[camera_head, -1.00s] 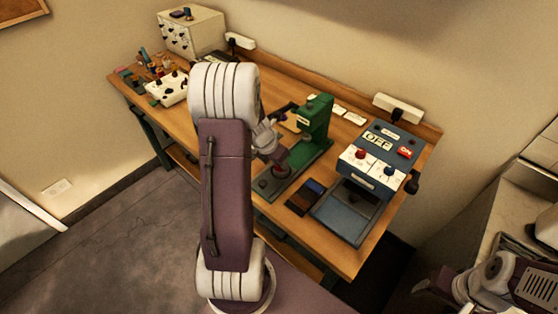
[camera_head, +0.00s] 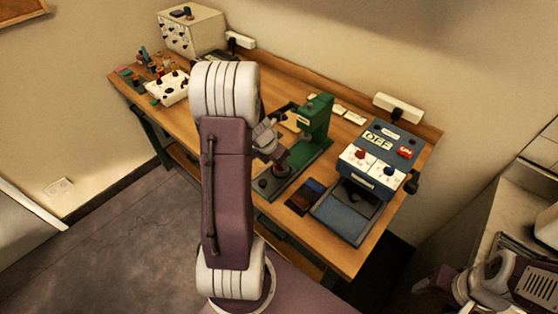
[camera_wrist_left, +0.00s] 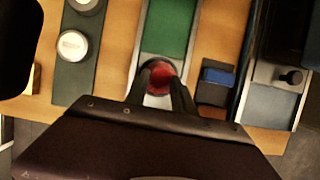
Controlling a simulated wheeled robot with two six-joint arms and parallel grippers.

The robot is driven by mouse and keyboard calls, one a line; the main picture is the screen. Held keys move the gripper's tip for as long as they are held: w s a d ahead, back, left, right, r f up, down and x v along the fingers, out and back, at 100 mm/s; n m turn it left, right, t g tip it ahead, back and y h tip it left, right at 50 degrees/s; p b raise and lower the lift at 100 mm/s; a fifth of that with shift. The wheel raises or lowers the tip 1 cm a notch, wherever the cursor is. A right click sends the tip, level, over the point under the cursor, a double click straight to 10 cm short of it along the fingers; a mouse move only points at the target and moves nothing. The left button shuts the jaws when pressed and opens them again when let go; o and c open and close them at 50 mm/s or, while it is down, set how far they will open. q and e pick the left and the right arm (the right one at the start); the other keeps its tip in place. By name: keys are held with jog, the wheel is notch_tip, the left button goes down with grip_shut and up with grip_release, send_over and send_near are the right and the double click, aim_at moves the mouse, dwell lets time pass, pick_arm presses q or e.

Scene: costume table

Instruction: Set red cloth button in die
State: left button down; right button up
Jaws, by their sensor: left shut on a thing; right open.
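A green press (camera_head: 316,122) stands on the wooden table, with its base toward the front. My left gripper (camera_head: 281,158) is low over that base, its hand partly hidden by my arm. In the left wrist view its fingers (camera_wrist_left: 161,82) are shut on the round red cloth button (camera_wrist_left: 160,73). The button is over the pale end of the press base (camera_wrist_left: 149,60). The die under it is hidden by the fingers and button, so I cannot tell whether they touch. My right gripper (camera_head: 426,285) is open at the lower right, away from the table.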

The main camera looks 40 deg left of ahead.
pick_arm(q)
jog(key=shift+f+b, duration=0.35)
jog(key=shift+f, duration=0.1)
jog(key=c, duration=1.3)
grip_release()
jog(key=shift+c, duration=0.2)
jog(key=p+v, duration=0.8)
jog(key=v, duration=0.3)
jog(key=shift+p, duration=0.4)
jog(key=shift+w, duration=0.1)
